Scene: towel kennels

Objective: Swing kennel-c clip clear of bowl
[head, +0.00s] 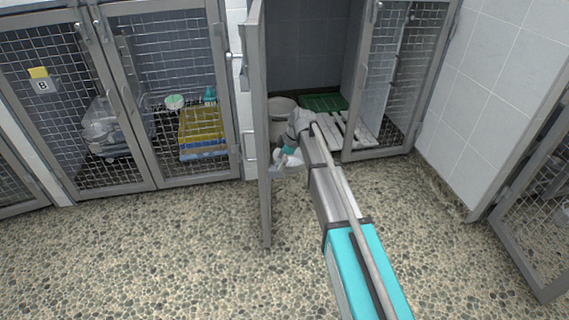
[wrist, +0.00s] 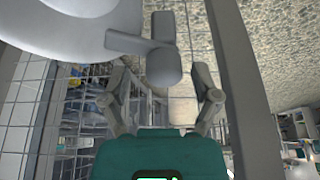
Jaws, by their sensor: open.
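The pale grey bowl (wrist: 90,28) fills the upper left of the wrist view. A grey clip (wrist: 163,66) with a rounded end and a side arm lies against or just in front of its rim; contact is unclear. My gripper (wrist: 164,82) is open, with one finger on each side of the clip's rounded end and a visible gap to both. In the head view my gripper (head: 289,157) is low inside the open kennel, below the bowl (head: 281,107). The clip cannot be made out there, as my arm covers part of that spot.
The open kennel door (head: 266,190) stands edge-on just left of my arm. A green mat (head: 323,102) and white slatted board (head: 350,130) lie inside to the right. Closed kennel B (head: 100,130) is at left. The pebbled floor (head: 150,260) in front is clear.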

